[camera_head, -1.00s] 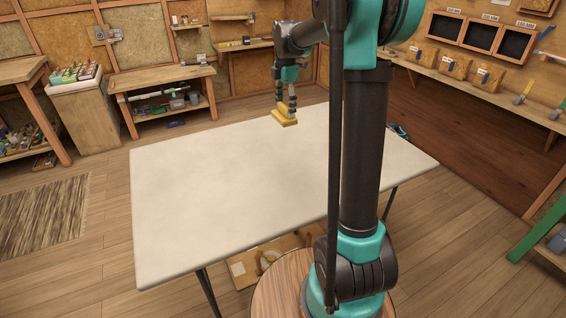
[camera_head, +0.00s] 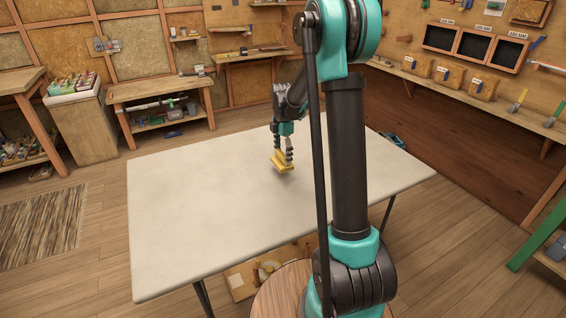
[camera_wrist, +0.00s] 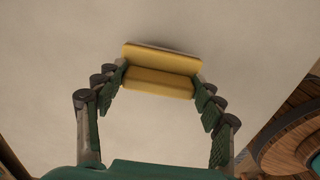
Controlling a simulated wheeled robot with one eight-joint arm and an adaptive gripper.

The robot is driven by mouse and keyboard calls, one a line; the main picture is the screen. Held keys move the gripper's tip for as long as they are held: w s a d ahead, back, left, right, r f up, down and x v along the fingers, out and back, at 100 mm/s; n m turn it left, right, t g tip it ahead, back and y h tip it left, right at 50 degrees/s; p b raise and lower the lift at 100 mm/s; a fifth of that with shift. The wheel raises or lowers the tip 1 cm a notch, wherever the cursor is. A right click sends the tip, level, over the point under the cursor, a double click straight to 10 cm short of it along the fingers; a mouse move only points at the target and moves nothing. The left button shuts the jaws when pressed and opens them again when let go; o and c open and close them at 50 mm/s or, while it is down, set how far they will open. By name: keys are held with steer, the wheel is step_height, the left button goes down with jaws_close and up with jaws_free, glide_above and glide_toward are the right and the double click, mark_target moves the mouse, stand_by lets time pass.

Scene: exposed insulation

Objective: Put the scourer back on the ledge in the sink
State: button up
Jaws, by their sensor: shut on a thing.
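My gripper (camera_head: 282,158) is shut on a yellow scourer (camera_head: 283,164) over the far middle part of a pale table. In the wrist view the scourer (camera_wrist: 158,72) is a yellow block with a ridge along it, held at its two ends between the fingertips of my gripper (camera_wrist: 160,80). I cannot tell whether the scourer touches the table top or hangs just above it. No sink or ledge in a sink can be made out in these frames.
The pale table (camera_head: 190,210) is bare around the scourer. A wooden shelf with small boxes and tools (camera_head: 480,97) runs along the right wall. A workbench (camera_head: 165,92) and a bin of coloured things (camera_head: 80,120) stand at the back left.

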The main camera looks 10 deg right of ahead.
mark_target(283, 162)
steer(key=shift+f, duration=1.9)
steer(key=shift+f, duration=0.15)
steer(key=o, duration=1.2)
steer(key=shift+o, duration=0.2)
